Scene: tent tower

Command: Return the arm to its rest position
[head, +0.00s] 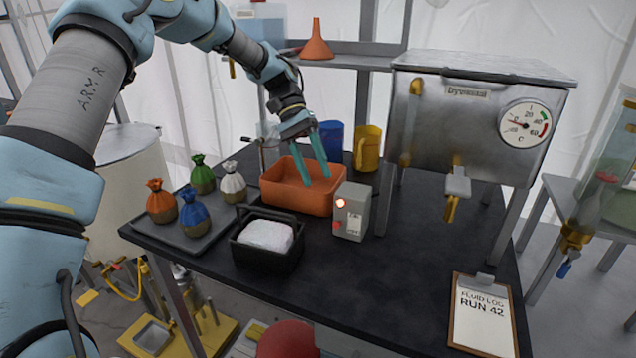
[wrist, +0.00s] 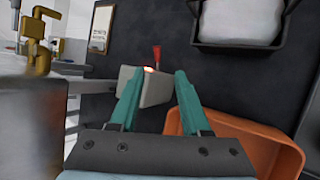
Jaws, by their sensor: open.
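My gripper (head: 314,156) is open with two teal fingers. In the head view it hangs over the orange bin (head: 285,200) on the dark table, and nothing shows between its fingers. In the wrist view the open fingers (wrist: 155,85) point toward a grey box (wrist: 158,88) with a lit red lamp, which is beyond them. The orange bin (wrist: 265,145) is at the lower right there. My arm (head: 75,90) reaches from the left across the top of the head view.
The grey box (head: 351,212), a black basket (head: 266,262) with a white block, and a tray (head: 190,240) of several tied sacks stand nearby. A blue cup (head: 331,138) and yellow mug (head: 368,150) are behind. A metal tank (head: 450,125) with a gauge is right. The table's right front is clear around a clipboard (head: 482,312).

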